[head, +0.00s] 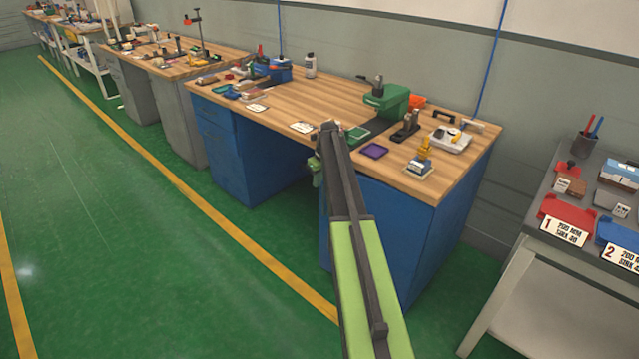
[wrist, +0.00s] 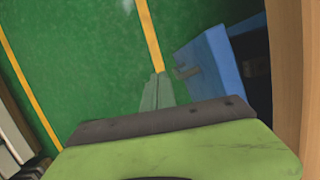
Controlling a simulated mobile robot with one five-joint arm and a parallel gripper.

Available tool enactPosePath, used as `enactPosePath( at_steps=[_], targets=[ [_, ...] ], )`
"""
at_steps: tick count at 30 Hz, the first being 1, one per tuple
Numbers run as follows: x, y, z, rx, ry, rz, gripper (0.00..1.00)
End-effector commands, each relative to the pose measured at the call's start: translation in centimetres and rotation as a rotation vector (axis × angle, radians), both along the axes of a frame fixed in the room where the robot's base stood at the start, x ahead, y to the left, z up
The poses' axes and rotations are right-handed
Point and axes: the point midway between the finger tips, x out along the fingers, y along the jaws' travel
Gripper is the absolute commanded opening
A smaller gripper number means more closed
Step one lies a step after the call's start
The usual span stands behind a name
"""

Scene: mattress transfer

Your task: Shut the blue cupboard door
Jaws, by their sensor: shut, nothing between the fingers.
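The blue cupboard door (wrist: 212,58) shows in the wrist view, right of centre. It stands ajar, with a dark gap (wrist: 258,65) between it and the blue cupboard body to the right. A small grey handle (wrist: 184,72) sticks out near its left edge. My gripper (wrist: 158,92) is shut and empty, its fingertips to the left of and just below the handle, apparently apart from it.
The wooden bench top (head: 320,95) carries a green vise (head: 385,102), a purple tray (head: 374,151) and small tools. A blue drawer unit (head: 222,150) stands at its left end. A grey table (head: 570,185) is at the right. Green floor in front is clear.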

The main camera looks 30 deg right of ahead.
Motion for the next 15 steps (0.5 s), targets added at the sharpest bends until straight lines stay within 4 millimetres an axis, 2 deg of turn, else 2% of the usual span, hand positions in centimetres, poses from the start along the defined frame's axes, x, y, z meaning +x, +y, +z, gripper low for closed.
enactPosePath(
  at_steps=[15],
  targets=[
    [-0.4,-0.85,0.0,0.0,0.0,-0.014,0.0]
  ],
)
